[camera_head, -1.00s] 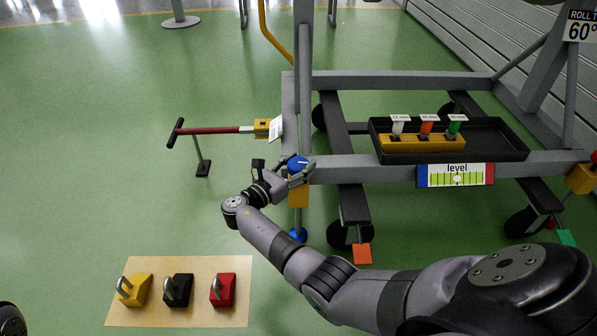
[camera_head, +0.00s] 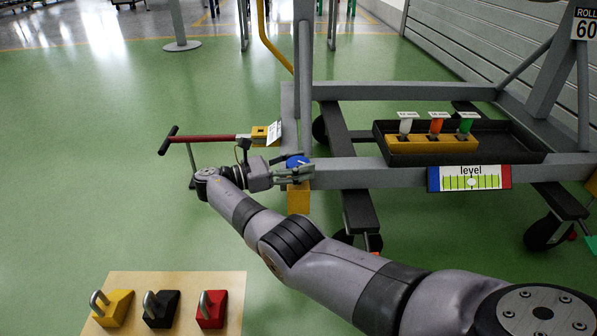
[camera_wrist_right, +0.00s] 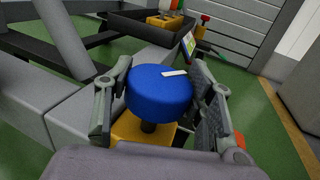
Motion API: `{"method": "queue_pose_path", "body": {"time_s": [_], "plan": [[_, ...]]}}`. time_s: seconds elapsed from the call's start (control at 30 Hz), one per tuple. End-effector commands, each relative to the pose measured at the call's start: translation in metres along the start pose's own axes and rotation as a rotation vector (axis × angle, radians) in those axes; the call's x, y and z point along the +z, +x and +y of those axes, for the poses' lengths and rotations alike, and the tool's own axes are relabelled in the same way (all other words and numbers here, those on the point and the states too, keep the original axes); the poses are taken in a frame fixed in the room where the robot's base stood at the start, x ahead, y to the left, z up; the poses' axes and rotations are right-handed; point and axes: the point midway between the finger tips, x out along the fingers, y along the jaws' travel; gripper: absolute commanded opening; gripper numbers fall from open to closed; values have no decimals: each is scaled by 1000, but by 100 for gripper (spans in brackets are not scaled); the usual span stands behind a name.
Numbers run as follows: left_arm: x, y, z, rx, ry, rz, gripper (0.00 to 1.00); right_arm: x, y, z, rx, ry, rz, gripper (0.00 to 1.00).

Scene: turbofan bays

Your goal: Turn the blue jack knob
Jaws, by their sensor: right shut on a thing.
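The blue jack knob (camera_head: 297,161) sits on top of a yellow jack body (camera_head: 299,198) at the corner of the grey stand frame. It is a round blue disc with a white mark on top, seen close in the right wrist view (camera_wrist_right: 160,92). My right gripper (camera_head: 296,168) reaches it from the left and is shut on the knob. In the right wrist view its fingers (camera_wrist_right: 158,98) stand on either side of the knob. The lower part of the jack is out of sight. My left gripper is not in view.
A black tray (camera_head: 519,155) with a yellow block holding white, orange and green-handled pieces sits on the frame above a level gauge (camera_head: 470,178). A red bar with a black handle (camera_head: 205,138) extends left. Green floor is clear at left.

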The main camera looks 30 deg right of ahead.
Motion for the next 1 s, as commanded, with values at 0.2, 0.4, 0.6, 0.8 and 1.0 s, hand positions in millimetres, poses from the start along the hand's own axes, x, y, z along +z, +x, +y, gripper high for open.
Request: {"method": "queue_pose_path", "body": {"time_s": [0.2,0.4,0.6,0.8,1.0], "plan": [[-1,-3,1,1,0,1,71,0,1,0,-13,-1,1,22],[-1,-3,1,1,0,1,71,0,1,0,-13,-1,1,22],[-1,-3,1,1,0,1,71,0,1,0,-12,-1,1,57],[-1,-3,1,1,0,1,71,0,1,0,-11,-1,0,71],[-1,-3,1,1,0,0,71,0,0,0,-10,-1,0,71]]}}
